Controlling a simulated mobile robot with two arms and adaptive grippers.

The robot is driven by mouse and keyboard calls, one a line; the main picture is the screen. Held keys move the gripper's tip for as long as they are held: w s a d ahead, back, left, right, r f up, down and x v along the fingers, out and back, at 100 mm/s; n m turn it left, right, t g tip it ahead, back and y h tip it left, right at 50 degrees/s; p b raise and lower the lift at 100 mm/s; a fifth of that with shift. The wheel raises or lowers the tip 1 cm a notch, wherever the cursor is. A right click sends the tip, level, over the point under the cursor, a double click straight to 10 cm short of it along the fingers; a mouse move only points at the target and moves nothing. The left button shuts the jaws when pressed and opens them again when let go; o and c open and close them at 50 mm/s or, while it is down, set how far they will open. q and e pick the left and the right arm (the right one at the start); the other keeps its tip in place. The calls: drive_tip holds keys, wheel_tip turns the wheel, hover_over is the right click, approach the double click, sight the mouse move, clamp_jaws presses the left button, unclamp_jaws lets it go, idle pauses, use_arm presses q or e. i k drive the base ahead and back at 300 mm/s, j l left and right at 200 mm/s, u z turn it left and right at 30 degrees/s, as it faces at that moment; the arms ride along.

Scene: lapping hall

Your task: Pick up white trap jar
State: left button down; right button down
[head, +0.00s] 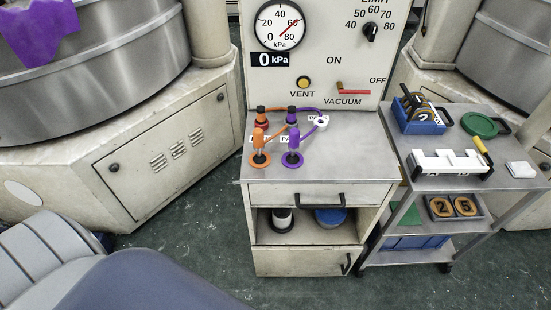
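A white jar with dark ends (282,220) stands upright in the open shelf of the cabinet (262,195), on the left side under the drawer. It looks like the white trap jar; its top sits in the shadow of the compartment. A blue round thing (330,216) is in the same shelf to its right, apart from it. Neither of my grippers is in view.
The drawer (310,194) above the shelf is shut. Orange (260,142) and purple (293,142) fittings with hoses stand on the cabinet top, before the gauge panel (330,55). A loaded cart (440,182) is close on the right.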

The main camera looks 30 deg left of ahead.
sight(279, 223)
drive_tip(key=u, duration=0.8)
